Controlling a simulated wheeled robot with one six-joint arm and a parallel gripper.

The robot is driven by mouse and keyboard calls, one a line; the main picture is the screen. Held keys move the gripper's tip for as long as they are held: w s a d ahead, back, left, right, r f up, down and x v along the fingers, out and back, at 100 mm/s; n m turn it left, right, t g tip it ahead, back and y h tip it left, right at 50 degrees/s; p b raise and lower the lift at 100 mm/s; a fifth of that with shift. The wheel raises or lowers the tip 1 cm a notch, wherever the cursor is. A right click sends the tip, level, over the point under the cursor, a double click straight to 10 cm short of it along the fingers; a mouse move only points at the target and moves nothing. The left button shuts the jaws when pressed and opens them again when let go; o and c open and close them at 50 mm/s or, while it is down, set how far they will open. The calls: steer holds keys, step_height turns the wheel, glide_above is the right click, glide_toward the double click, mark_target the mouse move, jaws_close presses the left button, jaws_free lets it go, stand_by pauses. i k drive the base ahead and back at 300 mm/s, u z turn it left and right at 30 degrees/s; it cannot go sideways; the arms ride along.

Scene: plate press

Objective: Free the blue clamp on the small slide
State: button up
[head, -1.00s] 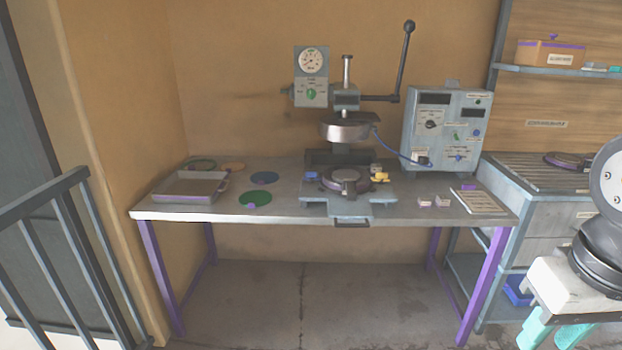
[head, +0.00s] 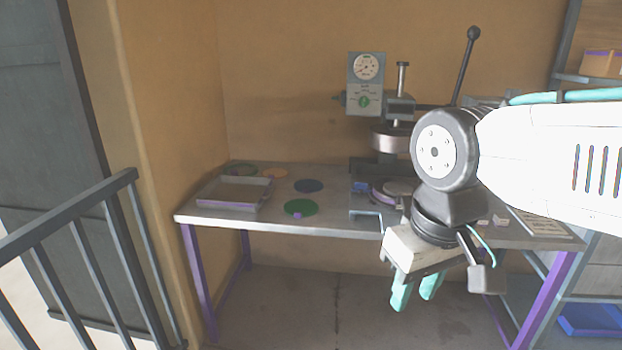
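The press (head: 395,138) stands on the table, with a small slide (head: 364,213) at its base, partly hidden by my arm. The blue clamp (head: 361,187) is a small blue block at the left of the slide; its state is too small to tell. A round plate (head: 385,193) sits on the slide beside it, partly covered. My gripper (head: 416,290) has teal fingers pointing down, spread apart and empty. In the picture it is below and right of the blue clamp, apart from it, in front of the table's edge.
A grey tray (head: 234,205) and green (head: 300,207), blue (head: 309,185) and orange (head: 275,173) discs lie on the table's left. A railing (head: 70,250) stands at the left. The press lever (head: 465,65) rises at upper right.

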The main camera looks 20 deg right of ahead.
mark_target(360, 188)
steer(key=u, duration=0.25)
steer(key=i, duration=0.8)
steer(key=z, duration=0.6)
steer(key=i, duration=0.85)
steer(key=z, duration=0.65)
